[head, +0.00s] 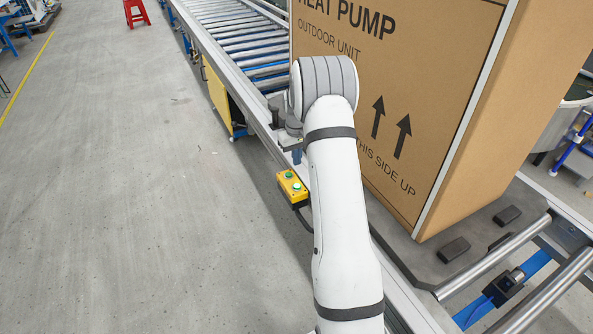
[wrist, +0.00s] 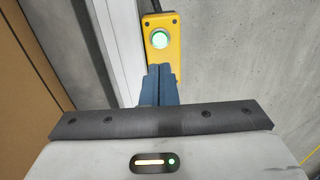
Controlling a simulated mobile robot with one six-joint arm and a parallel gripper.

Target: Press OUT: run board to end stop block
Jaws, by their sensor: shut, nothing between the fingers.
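A yellow button box (head: 292,187) is on the near side of the conveyor rail, with two round buttons in the head view; their labels are unreadable. In the wrist view the box (wrist: 172,55) shows one lit green button (wrist: 160,39). My gripper (wrist: 159,68) is shut and empty, its blue fingertips just below that button in the picture; I cannot tell whether they touch the box. In the head view my arm mostly hides the gripper. The dark grey board (head: 428,259) carries a large heat pump carton (head: 400,85). I cannot make out the end stop block for certain.
Small dark blocks (head: 454,249) sit on the board beside the carton. A roller conveyor (head: 228,32) runs back behind the carton; bare rollers (head: 495,257) are at the lower right. The floor (head: 130,190) to the left is clear. A red stool (head: 136,12) stands far back.

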